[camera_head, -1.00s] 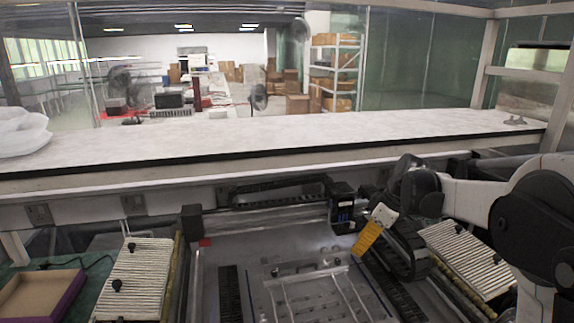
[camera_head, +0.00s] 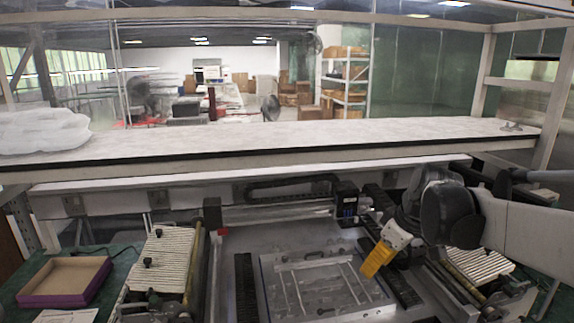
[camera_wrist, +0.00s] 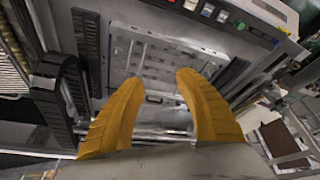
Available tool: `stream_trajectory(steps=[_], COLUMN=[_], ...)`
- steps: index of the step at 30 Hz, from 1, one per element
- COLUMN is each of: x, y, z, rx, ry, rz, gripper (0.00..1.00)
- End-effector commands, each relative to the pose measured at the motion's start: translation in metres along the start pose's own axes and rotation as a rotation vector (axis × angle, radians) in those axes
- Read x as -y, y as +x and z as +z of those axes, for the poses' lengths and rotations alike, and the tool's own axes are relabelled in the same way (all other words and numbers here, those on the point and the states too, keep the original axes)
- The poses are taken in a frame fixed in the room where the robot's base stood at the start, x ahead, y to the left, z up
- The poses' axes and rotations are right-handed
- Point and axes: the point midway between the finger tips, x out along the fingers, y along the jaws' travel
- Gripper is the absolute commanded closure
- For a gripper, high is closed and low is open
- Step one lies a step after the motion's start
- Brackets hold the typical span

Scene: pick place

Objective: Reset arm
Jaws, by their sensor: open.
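My gripper (camera_head: 378,258) has yellow fingers and hangs from my arm at the right of the head view, over the right side of the machine bed. In the wrist view my gripper (camera_wrist: 155,85) shows both yellow fingers spread wide apart, with nothing between them. Beyond the fingers lies the machine's grey bed with a light plate (camera_wrist: 165,60). The same plate (camera_head: 318,285) shows in the head view, below and left of the gripper. The gripper is apart from it.
A ribbed white feeder rack (camera_head: 160,260) stands left of the bed and another (camera_head: 470,262) stands right, near my arm. A purple-edged box (camera_head: 66,300) sits at far left. A long white shelf (camera_head: 290,137) spans behind. A black gantry block (camera_head: 347,203) is close to my gripper.

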Motion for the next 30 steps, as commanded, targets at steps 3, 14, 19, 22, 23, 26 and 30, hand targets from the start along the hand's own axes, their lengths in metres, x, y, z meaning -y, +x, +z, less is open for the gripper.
stream_trajectory(steps=[3, 14, 19, 22, 23, 26, 30], x=[0.031, 0.125, 0.145, 0.149, 0.150, 0.150, 0.150], y=[-0.017, -0.035, -0.027, -0.025, -0.024, -0.024, -0.024], z=[0.020, 0.115, 0.144, 0.151, 0.152, 0.153, 0.152], rx=[-0.010, -0.138, -0.200, -0.217, -0.220, -0.224, -0.223], ry=[0.098, 0.480, 0.587, 0.616, 0.620, 0.626, 0.626], rz=[0.056, 0.251, 0.290, 0.300, 0.301, 0.302, 0.302], gripper=[0.60, 0.60, 0.60, 0.60, 0.60, 0.60, 0.60])
